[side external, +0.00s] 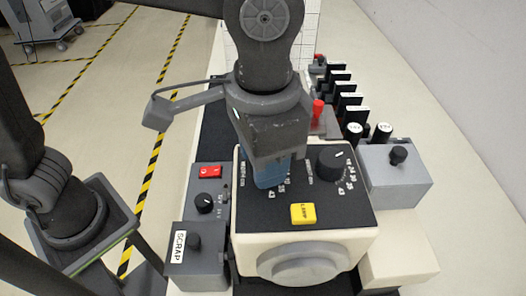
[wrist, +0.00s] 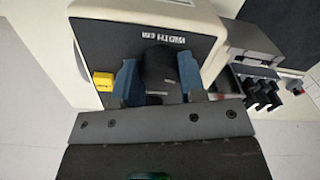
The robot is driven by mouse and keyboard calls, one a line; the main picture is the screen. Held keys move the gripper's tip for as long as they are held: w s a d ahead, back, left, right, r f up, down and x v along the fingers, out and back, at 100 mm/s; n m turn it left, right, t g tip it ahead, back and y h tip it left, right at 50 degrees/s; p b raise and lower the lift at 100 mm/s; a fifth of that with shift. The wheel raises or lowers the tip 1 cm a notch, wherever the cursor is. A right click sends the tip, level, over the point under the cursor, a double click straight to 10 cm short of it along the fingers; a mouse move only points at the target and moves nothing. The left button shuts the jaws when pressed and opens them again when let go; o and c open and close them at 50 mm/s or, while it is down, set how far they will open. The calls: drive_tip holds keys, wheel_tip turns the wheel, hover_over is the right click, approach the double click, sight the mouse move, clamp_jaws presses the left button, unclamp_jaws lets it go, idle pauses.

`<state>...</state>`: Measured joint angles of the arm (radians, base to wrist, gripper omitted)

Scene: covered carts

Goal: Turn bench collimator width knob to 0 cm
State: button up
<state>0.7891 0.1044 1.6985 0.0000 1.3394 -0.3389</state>
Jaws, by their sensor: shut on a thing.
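The bench collimator (side external: 305,245) is a cream box with a black top panel. In the wrist view, the black width knob (wrist: 160,66) stands between the blue fingertips of my gripper (wrist: 158,78), beside the printed label "WIDTH cm" (wrist: 164,41). The gripper is shut on this knob. In the side view my gripper (side external: 272,172) reaches down onto the left part of the panel and hides the knob. Part of its printed scale shows beside the fingers. The knob's pointer is hidden, so I cannot tell its setting.
A second black knob (side external: 331,163) with a scale is on the panel's right. A yellow lamp button (side external: 303,213) is at the front. Grey boxes with a red switch (side external: 209,171), a small knob (side external: 205,203) and a SCRAP label (side external: 180,246) stand left. A grey box (side external: 396,180) stands right.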

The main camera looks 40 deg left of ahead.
idle(0.3)
drive_tip(key=o, duration=0.9)
wheel_tip(320, 180, up, 14)
drive_tip(key=shift+f, duration=0.1)
drive_tip(key=s+a+f+n+t, duration=0.1)
drive_tip(key=a+f+t, duration=0.1)
drive_tip(key=a+f, duration=0.3)
drive_tip(key=s+a+f+n+t, duration=0.1)
drive_tip(key=a+f, duration=0.5)
drive_tip(key=a, duration=0.6)
drive_tip(key=s+a+f+n+t, duration=0.1)
drive_tip(key=a+f+n+t, duration=0.1)
drive_tip(key=a+f, duration=0.3)
drive_tip(key=shift+a+f+n+t, duration=0.15)
drive_tip(key=shift+a+n, duration=0.15)
drive_tip(key=shift+a, duration=0.6)
drive_tip(key=shift+a+n+t, duration=0.15)
drive_tip(key=shift+a+n, duration=0.15)
drive_tip(key=shift+a, duration=0.55)
